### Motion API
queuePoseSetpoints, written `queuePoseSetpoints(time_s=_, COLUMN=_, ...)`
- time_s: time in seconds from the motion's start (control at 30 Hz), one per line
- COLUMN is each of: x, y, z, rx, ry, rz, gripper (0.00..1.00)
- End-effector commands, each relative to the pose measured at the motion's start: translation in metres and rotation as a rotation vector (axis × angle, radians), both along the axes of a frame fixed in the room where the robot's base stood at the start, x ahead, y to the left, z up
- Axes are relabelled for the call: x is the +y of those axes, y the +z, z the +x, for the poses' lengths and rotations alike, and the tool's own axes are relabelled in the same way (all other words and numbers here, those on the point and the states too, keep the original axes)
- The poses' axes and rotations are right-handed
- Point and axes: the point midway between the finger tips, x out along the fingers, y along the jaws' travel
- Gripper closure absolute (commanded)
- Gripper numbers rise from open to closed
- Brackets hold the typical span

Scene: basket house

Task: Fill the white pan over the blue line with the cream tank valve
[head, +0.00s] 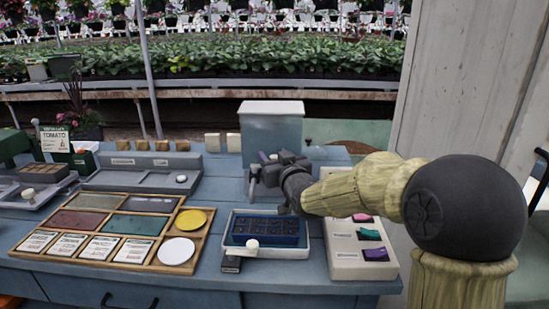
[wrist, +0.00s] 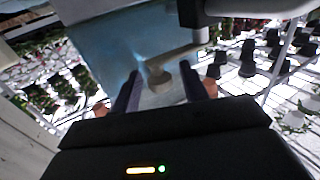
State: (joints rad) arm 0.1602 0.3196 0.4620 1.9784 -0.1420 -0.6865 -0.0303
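The white pan (head: 308,249) sits at the bench front with a dark blue cell tray (head: 265,231) in it. I cannot make out the blue line or a water level. The grey-blue tank (head: 272,131) stands behind the pan; its front also shows in the wrist view (wrist: 110,50). My gripper (head: 262,172) is in front of the tank and hides the valve in the head view. In the wrist view a pale valve knob (wrist: 160,80) lies between the two fingers of my gripper (wrist: 160,88), which are apart. I cannot tell whether they touch it.
A wooden divided tray (head: 150,228) with seed packets and round discs lies left of the pan. A pale board (head: 345,262) with coloured pieces lies to its right. A white knob (head: 252,245) stands at the pan's front. A post (head: 480,90) rises at the right.

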Motion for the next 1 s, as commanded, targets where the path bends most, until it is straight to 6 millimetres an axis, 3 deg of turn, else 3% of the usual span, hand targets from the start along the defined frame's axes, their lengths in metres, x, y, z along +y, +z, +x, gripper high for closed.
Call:
queuePoseSetpoints(time_s=0.3, x=0.0, y=0.001, z=-0.001, rx=-0.001, ry=0.001, rz=-0.001, gripper=0.56)
queuePoseSetpoints(time_s=0.47, x=-0.004, y=0.002, z=-0.011, rx=-0.003, ry=0.001, rz=-0.002, gripper=0.56)
queuePoseSetpoints(time_s=1.0, x=-0.038, y=0.002, z=-0.098, rx=-0.001, ry=-0.001, rz=-0.004, gripper=0.56)
